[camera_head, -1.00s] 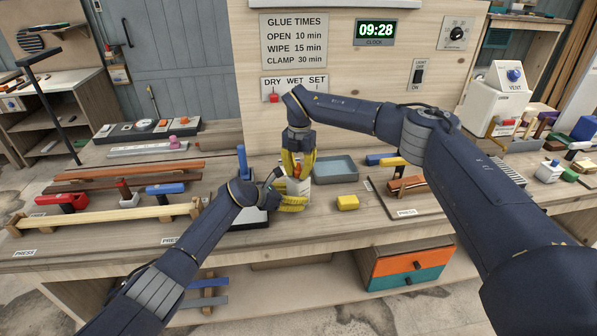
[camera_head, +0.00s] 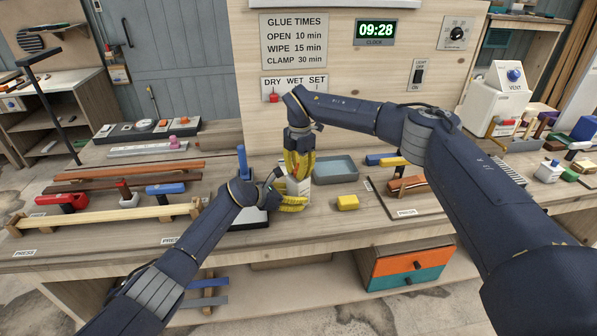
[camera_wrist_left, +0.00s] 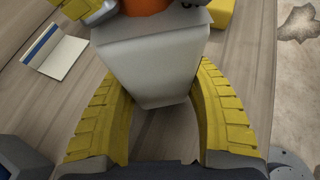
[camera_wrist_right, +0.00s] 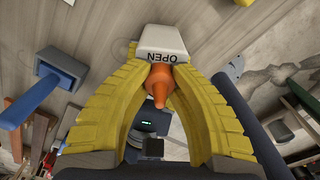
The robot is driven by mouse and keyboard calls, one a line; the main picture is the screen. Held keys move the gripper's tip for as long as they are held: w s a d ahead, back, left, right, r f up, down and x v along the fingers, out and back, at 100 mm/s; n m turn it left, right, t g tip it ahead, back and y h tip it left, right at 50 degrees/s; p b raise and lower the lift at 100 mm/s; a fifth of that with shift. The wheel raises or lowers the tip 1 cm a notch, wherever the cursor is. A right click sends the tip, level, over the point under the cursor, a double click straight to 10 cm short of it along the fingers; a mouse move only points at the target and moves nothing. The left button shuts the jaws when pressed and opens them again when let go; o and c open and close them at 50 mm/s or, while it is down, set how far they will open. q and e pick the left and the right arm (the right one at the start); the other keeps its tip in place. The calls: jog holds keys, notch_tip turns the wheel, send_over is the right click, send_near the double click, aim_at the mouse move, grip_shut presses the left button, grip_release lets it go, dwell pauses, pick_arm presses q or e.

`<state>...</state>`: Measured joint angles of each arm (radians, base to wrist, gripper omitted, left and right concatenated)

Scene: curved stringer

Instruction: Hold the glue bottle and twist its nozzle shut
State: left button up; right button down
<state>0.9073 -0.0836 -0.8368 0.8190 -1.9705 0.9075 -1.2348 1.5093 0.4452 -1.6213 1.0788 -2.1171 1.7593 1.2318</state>
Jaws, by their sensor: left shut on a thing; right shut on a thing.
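The glue bottle (camera_wrist_left: 152,62) is white with an orange nozzle and stands on the bench. In the head view the bottle (camera_head: 291,187) is mostly hidden by my grippers. My left gripper (camera_head: 292,203) is shut on its body from the side; the yellow fingers (camera_wrist_left: 160,105) flank it in the left wrist view. My right gripper (camera_head: 299,172) points down from above and is shut on the orange nozzle (camera_wrist_right: 159,82). In the right wrist view, the word OPEN shows on the bottle's white top beside the nozzle.
A yellow block (camera_head: 347,202) lies just right of the bottle, and a grey tray (camera_head: 335,170) is behind it. Wooden strips and clamps lie farther left.

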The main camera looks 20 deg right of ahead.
aim_at(299, 163)
jog(key=c, duration=1)
grip_release()
jog(key=shift+c, duration=0.2)
notch_tip(299, 163, up, 12)
jog(key=shift+d, duration=0.1)
pick_arm(q)
jog(key=o, duration=1.5)
jog(key=shift+o, duration=0.2)
jog(key=shift+a+r, duration=0.1)
jog(key=shift+a, duration=0.05)
jog(key=shift+v, duration=2.35)
